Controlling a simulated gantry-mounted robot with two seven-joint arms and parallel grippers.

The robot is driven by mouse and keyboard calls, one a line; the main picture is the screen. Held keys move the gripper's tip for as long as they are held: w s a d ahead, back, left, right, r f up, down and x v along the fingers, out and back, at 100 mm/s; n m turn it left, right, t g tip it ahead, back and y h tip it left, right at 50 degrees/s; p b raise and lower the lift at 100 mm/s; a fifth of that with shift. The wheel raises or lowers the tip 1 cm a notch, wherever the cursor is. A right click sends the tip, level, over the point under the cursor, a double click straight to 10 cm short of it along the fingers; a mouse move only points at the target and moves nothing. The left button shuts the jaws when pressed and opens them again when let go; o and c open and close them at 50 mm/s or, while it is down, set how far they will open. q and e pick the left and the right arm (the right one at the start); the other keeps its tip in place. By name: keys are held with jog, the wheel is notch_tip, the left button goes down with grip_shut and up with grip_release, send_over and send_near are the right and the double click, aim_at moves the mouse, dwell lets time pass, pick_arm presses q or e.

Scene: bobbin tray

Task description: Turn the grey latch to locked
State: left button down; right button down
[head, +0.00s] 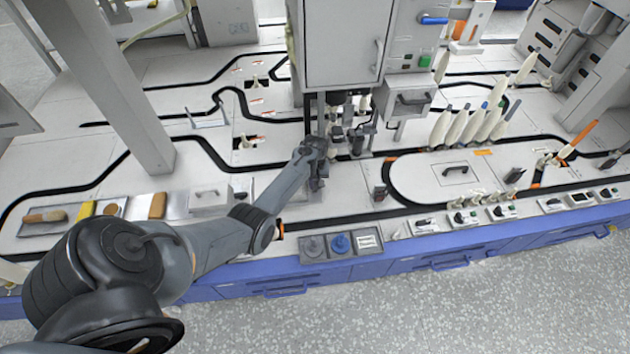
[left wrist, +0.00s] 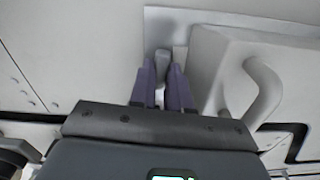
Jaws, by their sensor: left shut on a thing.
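My left gripper (head: 318,179) reaches the machine deck below the grey cabinet in the head view. In the left wrist view its two purple-grey fingers (left wrist: 160,88) are shut on the grey latch (left wrist: 162,66), whose narrow end shows between and just beyond the fingertips. The rest of the latch is hidden by the fingers and gripper body, and I cannot read its locked or unlocked position. In the head view the latch is too small and covered to make out. My right gripper is not in view.
In the left wrist view a pale box with a curved handle (left wrist: 265,92) stands close right of the fingers. In the head view the grey cabinet (head: 340,45) hangs above my gripper.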

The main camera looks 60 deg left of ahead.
pick_arm(q)
jog(key=shift+r+m+p, duration=0.2)
jog(key=shift+m+p, duration=0.5)
jog(key=shift+m, duration=0.1)
jog(key=shift+m+p, duration=0.65)
jog(key=shift+m, duration=0.25)
jog(key=shift+f+m+p, duration=0.1)
jog(key=shift+m+p, duration=0.25)
jog(key=shift+m, duration=0.55)
jog(key=m, duration=0.2)
jog(key=shift+m+p, duration=0.3)
jog(key=shift+m, duration=0.1)
jog(key=m, duration=0.4)
jog(key=shift+f, duration=0.15)
jog(key=m, duration=0.4)
jog(key=shift+m, duration=0.3)
